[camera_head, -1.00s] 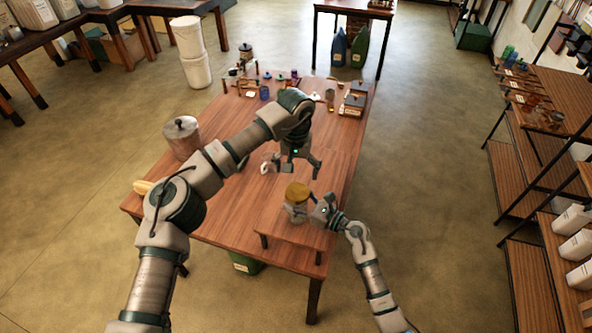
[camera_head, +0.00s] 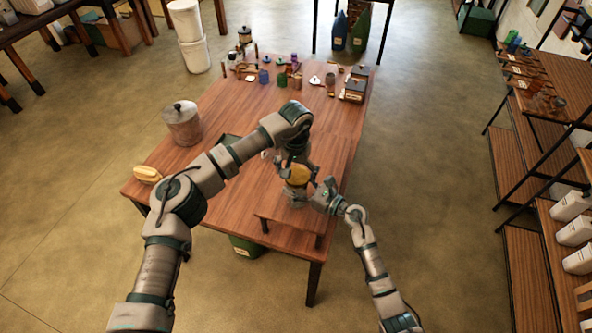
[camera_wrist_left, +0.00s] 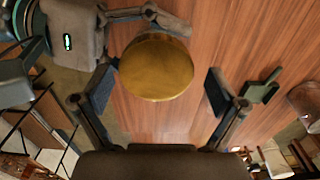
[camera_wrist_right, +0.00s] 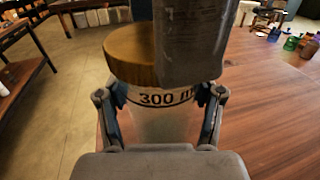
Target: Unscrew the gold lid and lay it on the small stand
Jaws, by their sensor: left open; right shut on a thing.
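The gold lid (camera_head: 299,174) sits on top of a clear jar (camera_head: 295,196) marked 300 in the right wrist view (camera_wrist_right: 155,122). My right gripper (camera_head: 317,190) is shut on the jar's side, below the lid. My left gripper (camera_head: 298,172) is open above the lid. In the left wrist view the lid (camera_wrist_left: 157,68) lies between its spread fingers, with a gap to the right finger. A grey part of my left gripper hides some of the lid in the right wrist view. The jar stands on a low wooden stand (camera_head: 285,218).
A dark green flat piece (camera_wrist_left: 262,88) lies beside a grey lidded pot (camera_head: 182,124); my left arm partly hides it. A yellow object (camera_head: 147,174) lies at the table's left edge. Several small bottles and boxes (camera_head: 354,86) stand at the far end.

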